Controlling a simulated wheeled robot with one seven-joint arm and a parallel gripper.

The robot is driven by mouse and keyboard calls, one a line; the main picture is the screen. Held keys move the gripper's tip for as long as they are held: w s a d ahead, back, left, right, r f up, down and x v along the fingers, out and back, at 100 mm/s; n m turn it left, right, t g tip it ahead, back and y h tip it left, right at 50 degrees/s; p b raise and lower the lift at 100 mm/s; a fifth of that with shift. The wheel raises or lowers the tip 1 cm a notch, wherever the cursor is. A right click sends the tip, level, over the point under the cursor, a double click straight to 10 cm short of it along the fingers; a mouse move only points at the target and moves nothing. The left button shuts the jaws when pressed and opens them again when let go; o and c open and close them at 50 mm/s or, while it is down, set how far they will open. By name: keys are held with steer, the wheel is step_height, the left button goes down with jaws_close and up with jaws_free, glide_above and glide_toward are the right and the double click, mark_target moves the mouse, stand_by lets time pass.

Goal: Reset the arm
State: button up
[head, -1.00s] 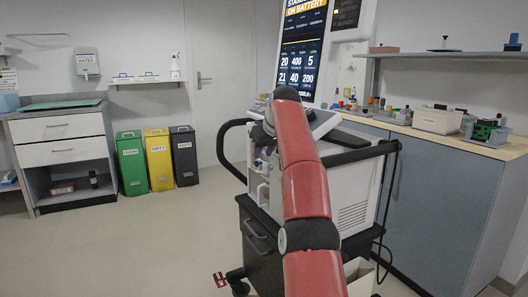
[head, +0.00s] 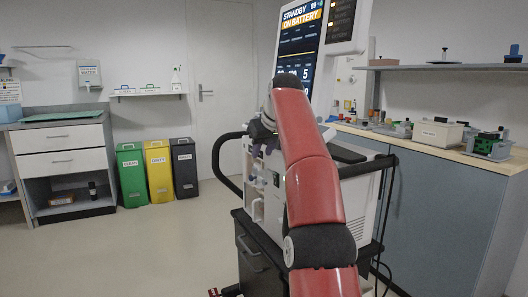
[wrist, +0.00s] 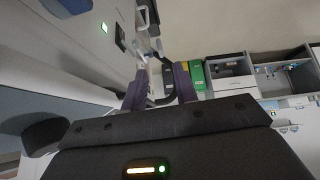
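My red arm (head: 310,190) reaches up and forward in the head view, in front of the ventilator cart (head: 258,255). It covers part of the ventilator's screen (head: 301,32), which reads "STANDBY ON BATTERY". In the wrist view, my gripper (wrist: 160,87) shows two dark purple fingers standing apart with nothing held between them. Its fingers are close beside the ventilator's pale side (wrist: 75,42); I cannot tell whether they touch it. In the head view the gripper is mostly hidden behind the arm.
Green (head: 131,175), yellow (head: 158,172) and dark (head: 184,168) bins stand along the back wall. A drawer unit (head: 62,160) is at the left. A counter (head: 415,143) with boxes and small items runs along the right. The floor (head: 130,250) at left is clear.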

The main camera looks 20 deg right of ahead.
steer(key=shift+a, duration=0.1)
steer(key=s+a+f+g, duration=0.1)
steer(key=s+a+f, duration=0.2)
steer(key=s+a, duration=1)
steer(key=s+a+f, duration=0.1)
steer(key=s+f, duration=0.9)
steer(key=s, duration=0.3)
steer(key=s+a+f+m, duration=0.1)
steer(key=s+f, duration=1)
steer(key=s, duration=0.2)
steer(key=shift+s+f+g, duration=0.25)
steer(key=shift+f+g, duration=0.05)
steer(key=shift+g, duration=0.1)
